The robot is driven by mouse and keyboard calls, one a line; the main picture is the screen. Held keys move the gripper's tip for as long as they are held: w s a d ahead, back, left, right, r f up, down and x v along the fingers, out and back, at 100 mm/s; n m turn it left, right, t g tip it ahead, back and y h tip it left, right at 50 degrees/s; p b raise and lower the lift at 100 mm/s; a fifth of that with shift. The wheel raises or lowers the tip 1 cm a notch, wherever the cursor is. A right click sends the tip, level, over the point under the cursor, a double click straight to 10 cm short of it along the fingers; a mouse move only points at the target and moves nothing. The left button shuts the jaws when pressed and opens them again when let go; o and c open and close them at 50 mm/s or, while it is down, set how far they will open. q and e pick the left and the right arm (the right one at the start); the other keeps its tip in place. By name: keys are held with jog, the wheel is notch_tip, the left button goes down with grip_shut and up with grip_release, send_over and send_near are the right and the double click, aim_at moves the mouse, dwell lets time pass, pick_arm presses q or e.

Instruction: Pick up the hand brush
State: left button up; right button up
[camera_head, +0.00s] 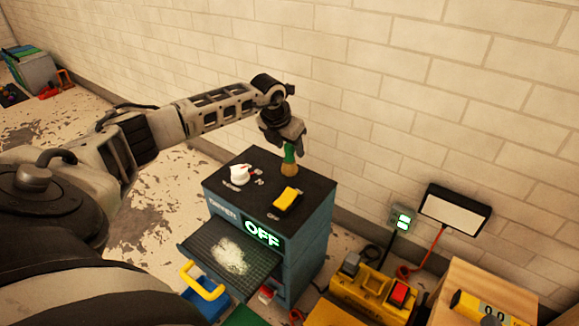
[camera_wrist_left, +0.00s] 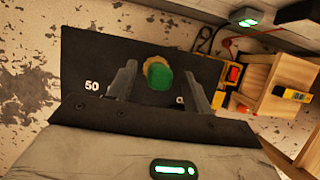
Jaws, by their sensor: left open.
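The hand brush (camera_head: 289,168) stands upright on the black top of the dark cabinet, with a green handle above tan bristles. In the left wrist view the brush (camera_wrist_left: 160,77) shows end-on as a green handle end with tan bristles beyond it. My left gripper (camera_head: 289,143) is over the brush, pointing down, with the handle's upper end at the jaws. In the left wrist view the open fingers (camera_wrist_left: 160,87) lie on either side of the handle, with visible gaps. My right gripper is not in view.
An open mesh tray (camera_head: 203,246) with pale powder juts out below an "OFF" display (camera_head: 262,234). A brick wall (camera_head: 350,110) rises behind.

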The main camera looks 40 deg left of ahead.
pick_arm(q)
jog(key=shift+w+f, duration=0.25)
jog(key=shift+f, duration=0.35)
jog(key=c, duration=1.1)
jog(key=shift+r, duration=0.1)
